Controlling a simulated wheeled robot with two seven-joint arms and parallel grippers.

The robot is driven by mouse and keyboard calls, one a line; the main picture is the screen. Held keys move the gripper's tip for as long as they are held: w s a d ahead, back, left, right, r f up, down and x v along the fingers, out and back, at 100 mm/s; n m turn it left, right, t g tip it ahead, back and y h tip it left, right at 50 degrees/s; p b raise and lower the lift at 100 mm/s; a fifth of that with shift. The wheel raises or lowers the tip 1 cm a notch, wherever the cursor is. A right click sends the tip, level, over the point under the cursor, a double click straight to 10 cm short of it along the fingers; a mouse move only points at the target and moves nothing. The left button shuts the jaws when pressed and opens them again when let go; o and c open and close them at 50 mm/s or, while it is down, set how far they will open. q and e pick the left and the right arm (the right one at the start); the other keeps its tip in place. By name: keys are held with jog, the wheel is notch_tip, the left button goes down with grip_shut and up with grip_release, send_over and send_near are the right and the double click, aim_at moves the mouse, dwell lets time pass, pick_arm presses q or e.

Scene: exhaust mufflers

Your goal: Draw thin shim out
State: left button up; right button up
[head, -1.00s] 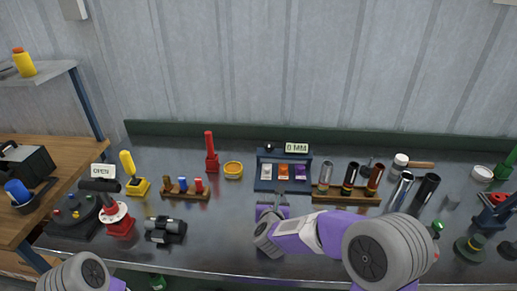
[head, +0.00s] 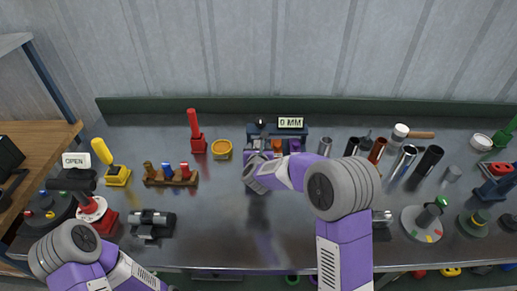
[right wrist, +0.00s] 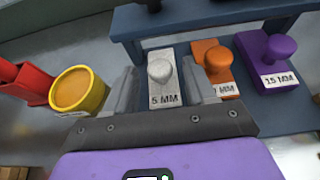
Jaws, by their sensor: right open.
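The thin shim (right wrist: 161,95) is a grey block with a round knob, labelled 5 MM, in the right wrist view. It sits in a dark blue rack (right wrist: 185,30), to the left of an orange shim (right wrist: 214,65) and a purple shim (right wrist: 266,62). My right gripper (right wrist: 160,78) is open, with one finger on each side of the thin shim. I cannot tell if the fingers touch it. In the head view my right gripper (head: 255,158) is at the rack's left part and hides the thin shim.
A yellow cup (head: 222,149) and a red-handled tool (head: 195,132) stand left of the rack. The display above the rack (head: 290,123) reads 0 MM. Several metal tubes (head: 378,150) stand to the right.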

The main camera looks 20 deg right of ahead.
jog(key=shift+w, duration=0.1)
grip_shut()
dwell(0.3)
